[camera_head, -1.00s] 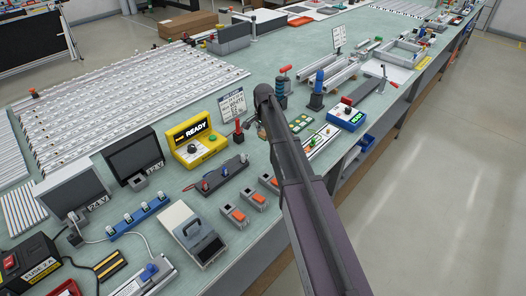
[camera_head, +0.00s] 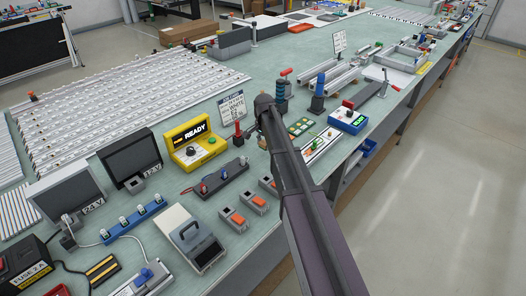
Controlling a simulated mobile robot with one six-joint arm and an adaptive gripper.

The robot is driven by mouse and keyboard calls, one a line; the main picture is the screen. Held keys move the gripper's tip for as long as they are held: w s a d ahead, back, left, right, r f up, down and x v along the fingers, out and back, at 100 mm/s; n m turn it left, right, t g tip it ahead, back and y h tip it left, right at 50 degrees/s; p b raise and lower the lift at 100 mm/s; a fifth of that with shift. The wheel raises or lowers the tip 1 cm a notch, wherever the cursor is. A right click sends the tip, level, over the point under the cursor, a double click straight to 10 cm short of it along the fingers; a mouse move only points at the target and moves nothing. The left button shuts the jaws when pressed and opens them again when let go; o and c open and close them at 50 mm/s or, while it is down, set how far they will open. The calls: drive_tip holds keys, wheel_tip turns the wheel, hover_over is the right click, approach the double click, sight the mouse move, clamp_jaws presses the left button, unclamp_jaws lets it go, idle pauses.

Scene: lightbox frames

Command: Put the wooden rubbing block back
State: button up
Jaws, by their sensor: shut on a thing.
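My arm reaches up from the bottom right to the middle of the bench. Its end hides most of my gripper (camera_head: 261,135), which shows only as a small part below the dark wrist. A small tan patch, which looks like the wooden rubbing block (camera_head: 262,144), shows at the gripper. The gripper is shut on it, above the bench between the yellow READY box and the board with green pieces. The block's shape and its exact height over the bench cannot be told. I cannot make out an empty place for the block.
The yellow READY box (camera_head: 194,142), a sign card (camera_head: 231,107) and a red-handled tool (camera_head: 238,132) stand left of the gripper. Orange-topped boxes (camera_head: 233,219) line the front edge.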

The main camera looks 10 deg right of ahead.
sight(264, 149)
drive_tip(key=shift+f+b, duration=1.45)
drive_tip(key=shift+f, duration=0.2)
drive_tip(key=shift+f, duration=0.1)
drive_tip(key=o, duration=1)
wheel_tip(264, 149, up, 12)
drive_tip(key=p, duration=1.2)
drive_tip(key=s+n, duration=0.3)
drive_tip(key=s, duration=0.6)
drive_tip(key=s+n, duration=0.4)
drive_tip(key=s, duration=0.6)
drive_tip(key=s+n, duration=0.3)
drive_tip(key=s, duration=0.7)
drive_tip(key=shift+a+n, duration=0.15)
drive_tip(key=shift+n, duration=0.25)
